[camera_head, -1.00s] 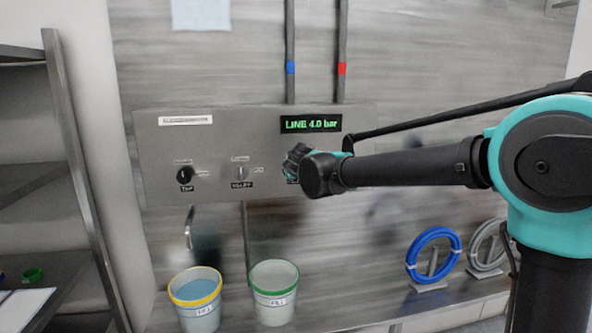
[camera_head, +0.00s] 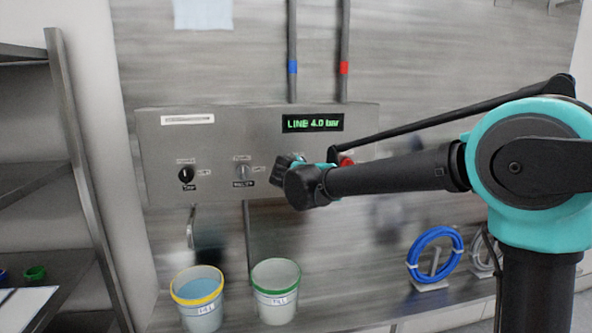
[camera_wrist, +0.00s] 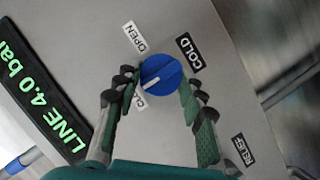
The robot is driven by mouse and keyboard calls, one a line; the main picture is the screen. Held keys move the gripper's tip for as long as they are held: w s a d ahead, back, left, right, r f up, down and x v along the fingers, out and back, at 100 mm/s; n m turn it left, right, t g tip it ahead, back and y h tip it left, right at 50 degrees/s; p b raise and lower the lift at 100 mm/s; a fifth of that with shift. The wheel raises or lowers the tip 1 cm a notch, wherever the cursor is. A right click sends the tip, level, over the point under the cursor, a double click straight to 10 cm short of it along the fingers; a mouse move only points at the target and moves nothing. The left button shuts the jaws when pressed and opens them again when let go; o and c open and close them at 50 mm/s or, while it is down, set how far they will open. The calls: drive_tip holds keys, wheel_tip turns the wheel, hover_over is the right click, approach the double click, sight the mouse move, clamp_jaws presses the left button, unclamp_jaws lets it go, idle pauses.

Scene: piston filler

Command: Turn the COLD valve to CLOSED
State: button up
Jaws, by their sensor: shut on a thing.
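The COLD valve is a round blue knob (camera_wrist: 160,72) on the grey panel in the wrist view, with a white pointer line aimed to the lower left. The COLD label (camera_wrist: 189,52) is beside it and the OPEN label (camera_wrist: 134,37) is above left. Another label (camera_wrist: 139,102), starting with C, is partly hidden by the left finger; the pointer line runs toward it. My gripper (camera_wrist: 158,91) has one finger on each side of the knob and is shut on it.
The panel (camera_head: 160,140) also carries a black knob (camera_head: 186,175), a grey knob (camera_head: 243,171), a red knob (camera_head: 346,160) and a LINE 4.0 bar display (camera_head: 312,123). Two buckets, yellow-rimmed (camera_head: 198,312) and green-rimmed (camera_head: 277,303), stand below, with a blue hose coil (camera_head: 434,255) to the right.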

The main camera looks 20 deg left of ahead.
drive_tip(key=shift+f, duration=0.1)
drive_tip(key=o, duration=1.2)
drive_tip(key=shift+c, duration=0.2)
drive_tip(key=v, duration=1.2)
drive_tip(key=shift+d, duration=0.1)
